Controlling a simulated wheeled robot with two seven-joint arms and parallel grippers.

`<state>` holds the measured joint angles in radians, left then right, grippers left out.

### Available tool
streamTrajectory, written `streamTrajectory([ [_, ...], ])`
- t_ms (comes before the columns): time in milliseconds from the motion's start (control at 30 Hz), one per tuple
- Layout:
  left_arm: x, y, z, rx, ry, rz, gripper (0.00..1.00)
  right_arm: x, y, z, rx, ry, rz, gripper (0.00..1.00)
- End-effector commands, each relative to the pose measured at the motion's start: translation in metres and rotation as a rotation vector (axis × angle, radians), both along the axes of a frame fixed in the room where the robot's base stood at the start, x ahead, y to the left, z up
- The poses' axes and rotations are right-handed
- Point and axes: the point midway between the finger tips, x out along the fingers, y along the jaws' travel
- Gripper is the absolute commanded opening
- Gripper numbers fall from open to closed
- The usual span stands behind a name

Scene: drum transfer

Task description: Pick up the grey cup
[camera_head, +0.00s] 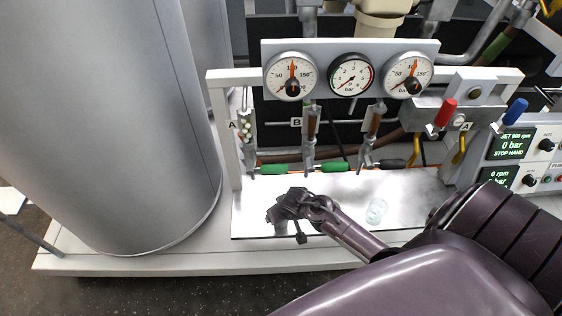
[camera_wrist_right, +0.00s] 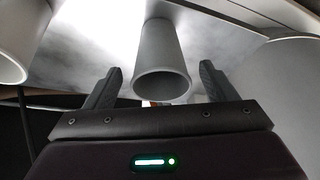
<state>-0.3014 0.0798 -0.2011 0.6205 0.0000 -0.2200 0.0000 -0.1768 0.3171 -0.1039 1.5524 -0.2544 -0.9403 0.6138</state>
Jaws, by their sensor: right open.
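The grey cup (camera_wrist_right: 161,45) shows in the right wrist view between the two fingers of my right gripper (camera_wrist_right: 161,68). Its open mouth faces the camera. The fingers are spread wide, with a visible gap on either side of the cup. In the head view my right gripper (camera_head: 287,208) is low over the left half of the shiny metal tray (camera_head: 250,222). The cup cannot be made out there, likely hidden by the gripper. My left gripper is not in view.
A grey rounded thing with a pale rim (camera_wrist_right: 12,72) is at the wrist view's left edge. A large grey drum (camera_head: 110,110) is at left. Behind the tray are hanging valves and gauges (camera_head: 350,77).

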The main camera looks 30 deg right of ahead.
Motion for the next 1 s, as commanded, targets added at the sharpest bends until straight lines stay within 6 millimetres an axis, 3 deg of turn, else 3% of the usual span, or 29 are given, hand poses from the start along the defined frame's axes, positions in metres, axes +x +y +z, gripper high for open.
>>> streamTrajectory([
  [33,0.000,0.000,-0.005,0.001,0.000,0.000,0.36,0.002,0.000,-0.014,-0.001,0.005,0.001,0.78],
  [200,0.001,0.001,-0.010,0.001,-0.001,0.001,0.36,0.011,-0.002,-0.034,-0.001,0.003,0.001,0.78],
  [533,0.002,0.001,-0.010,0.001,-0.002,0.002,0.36,0.013,-0.002,-0.039,-0.001,0.003,0.001,0.77],
  [867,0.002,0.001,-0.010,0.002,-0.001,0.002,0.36,0.013,-0.002,-0.039,-0.001,0.003,0.001,0.34],
  [1000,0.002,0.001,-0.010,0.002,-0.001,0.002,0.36,0.013,-0.002,-0.039,-0.001,0.003,0.001,0.31],
])
